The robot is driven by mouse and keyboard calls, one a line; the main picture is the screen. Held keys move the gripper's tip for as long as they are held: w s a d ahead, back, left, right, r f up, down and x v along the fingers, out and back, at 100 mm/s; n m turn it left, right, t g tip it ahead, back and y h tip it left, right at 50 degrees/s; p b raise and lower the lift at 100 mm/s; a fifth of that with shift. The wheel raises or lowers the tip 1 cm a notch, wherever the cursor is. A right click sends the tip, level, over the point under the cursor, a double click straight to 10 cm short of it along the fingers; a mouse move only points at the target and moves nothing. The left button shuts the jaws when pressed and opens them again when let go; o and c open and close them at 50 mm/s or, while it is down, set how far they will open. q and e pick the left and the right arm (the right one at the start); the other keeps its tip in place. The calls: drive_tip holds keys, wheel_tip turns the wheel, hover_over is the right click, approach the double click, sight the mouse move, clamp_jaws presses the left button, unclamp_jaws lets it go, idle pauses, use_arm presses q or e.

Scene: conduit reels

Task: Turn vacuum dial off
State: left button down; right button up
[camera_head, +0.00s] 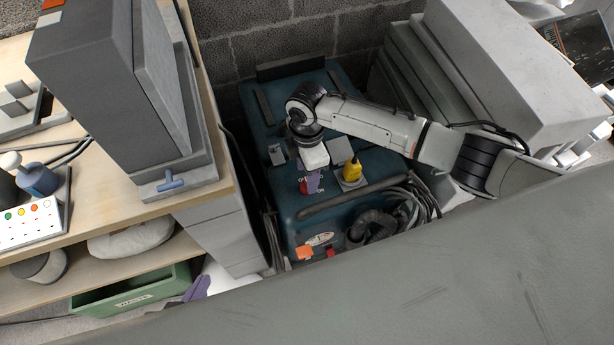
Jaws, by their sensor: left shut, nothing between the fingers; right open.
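The vacuum (278,125) is a blue-teal box standing on the floor between the workbench and the grey slabs. Its dial (304,187) is a small red knob on the top, with small white lettering around it that is too small to read surely. My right gripper (313,184) has purple fingers, reaches in from the right and is open right at the dial. I cannot tell whether the fingers touch it, and they partly hide it. My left gripper (196,290), also purple, is shut and empty at the lower left, beside the green bin and away from the vacuum.
A yellow plug (352,170) stands in a plate just right of the dial. A dark coiled hose (375,222) lies on the vacuum's front. The wooden workbench (215,150) with a large grey machine is at left; a green bin (135,300) sits below. A grey surface crosses the foreground.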

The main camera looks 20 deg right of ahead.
wheel_tip(320, 180, up, 5)
drive_tip(key=shift+p, duration=0.4)
drive_tip(key=shift+r, duration=0.6)
